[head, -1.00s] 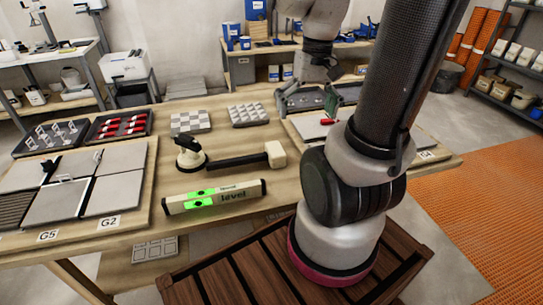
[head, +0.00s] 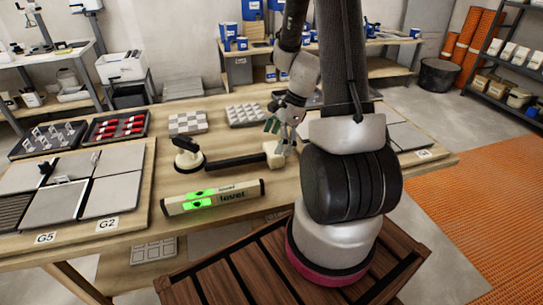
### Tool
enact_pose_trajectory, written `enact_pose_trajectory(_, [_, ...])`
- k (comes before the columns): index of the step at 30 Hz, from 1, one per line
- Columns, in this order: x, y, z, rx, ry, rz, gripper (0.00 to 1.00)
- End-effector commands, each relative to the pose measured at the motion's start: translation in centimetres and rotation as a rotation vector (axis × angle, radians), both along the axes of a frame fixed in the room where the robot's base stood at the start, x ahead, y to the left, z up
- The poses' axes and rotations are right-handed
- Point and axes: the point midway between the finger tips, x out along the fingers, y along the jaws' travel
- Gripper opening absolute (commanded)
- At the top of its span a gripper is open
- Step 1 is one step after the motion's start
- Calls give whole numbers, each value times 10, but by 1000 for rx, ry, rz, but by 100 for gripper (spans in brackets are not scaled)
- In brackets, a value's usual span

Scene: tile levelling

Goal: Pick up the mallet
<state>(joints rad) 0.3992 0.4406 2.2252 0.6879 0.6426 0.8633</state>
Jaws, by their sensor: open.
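The mallet lies on the wooden table, with a dark handle (head: 236,161) pointing left and a pale cream head (head: 275,152) at its right end. The handle's left end lies close to a black-and-cream suction cup tool (head: 188,155). My gripper (head: 276,127) is just behind and above the mallet head, its fingers pointing down and left. It is open and holds nothing that I can see. Part of my gripper is seen edge-on, and whether it touches the mallet head cannot be told.
A spirit level (head: 213,197) with green windows lies in front of the mallet. Checkered tiles (head: 188,122) and a tile stack (head: 247,115) lie behind. Tile panels (head: 110,190) cover the left, and a tray with red-handled tools (head: 115,127) stands at back left.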

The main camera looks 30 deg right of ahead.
Motion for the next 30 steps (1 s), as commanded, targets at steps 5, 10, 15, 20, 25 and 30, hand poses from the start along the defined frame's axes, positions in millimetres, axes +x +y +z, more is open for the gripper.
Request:
enact_pose_trajectory(5, [2, 6, -29, 1, 5, 1, 100])
enact_pose_trajectory(10, [5, 13, -45, 0, 1, 1, 100])
enact_pose_trajectory(15, [5, 13, -47, -1, -1, 3, 100])
enact_pose_trajectory(20, [5, 13, -47, -1, 0, 3, 85])
enact_pose_trajectory(25, [5, 13, -47, -1, -1, 3, 54])
enact_pose_trajectory(30, [5, 13, -47, 0, -1, 3, 35])
